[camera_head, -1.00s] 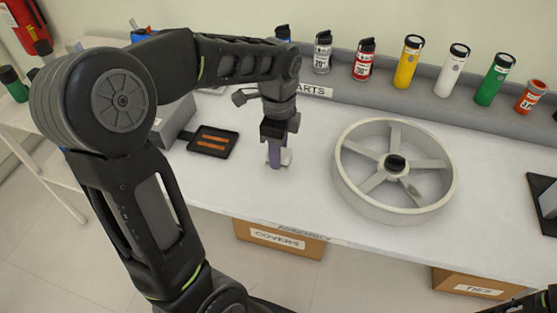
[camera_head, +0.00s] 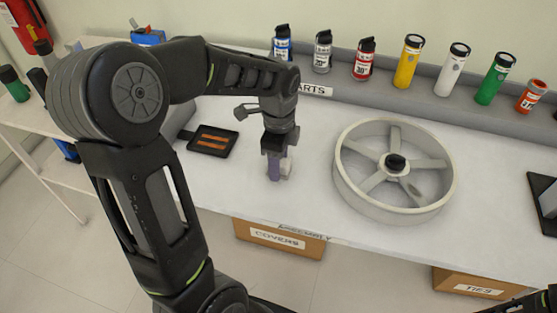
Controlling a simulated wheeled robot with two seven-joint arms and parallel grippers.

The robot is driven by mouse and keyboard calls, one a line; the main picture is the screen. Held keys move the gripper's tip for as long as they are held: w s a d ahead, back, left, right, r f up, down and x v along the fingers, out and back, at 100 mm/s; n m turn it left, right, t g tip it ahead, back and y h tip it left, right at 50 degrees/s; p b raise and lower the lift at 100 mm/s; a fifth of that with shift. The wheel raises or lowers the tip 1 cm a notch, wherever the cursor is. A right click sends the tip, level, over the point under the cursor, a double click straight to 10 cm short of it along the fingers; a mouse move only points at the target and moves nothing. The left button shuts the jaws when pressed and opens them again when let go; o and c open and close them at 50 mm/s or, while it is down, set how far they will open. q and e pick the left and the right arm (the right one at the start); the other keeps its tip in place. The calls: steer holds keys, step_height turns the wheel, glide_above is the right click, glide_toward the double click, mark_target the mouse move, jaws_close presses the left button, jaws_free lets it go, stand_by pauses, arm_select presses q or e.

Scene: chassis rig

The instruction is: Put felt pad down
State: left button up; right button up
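My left gripper (camera_head: 279,170) points down over the white table, left of the large spoked wheel. I cannot tell whether either is the felt pad or a finger, or whether the tip touches the table. No felt pad can be made out for certain. A black tray (camera_head: 226,150) with orange strips (camera_head: 212,140) lies left of the gripper. Only a dark part of my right arm shows at the bottom right corner; no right fingers show.
The pale spoked wheel (camera_head: 358,192) fills the table's middle right. Several bottles and tubes, including a yellow tube (camera_head: 408,63), stand on the grey ledge behind. A black item (camera_head: 540,197) lies at the right edge. White table (camera_head: 240,205) is bare in front of the gripper.

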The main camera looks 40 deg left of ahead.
arm_select(q)
steer(key=shift+o, duration=0.9)
step_height(320, 180, up, 12)
steer(key=shift+r, duration=0.2)
stand_by(0.5)
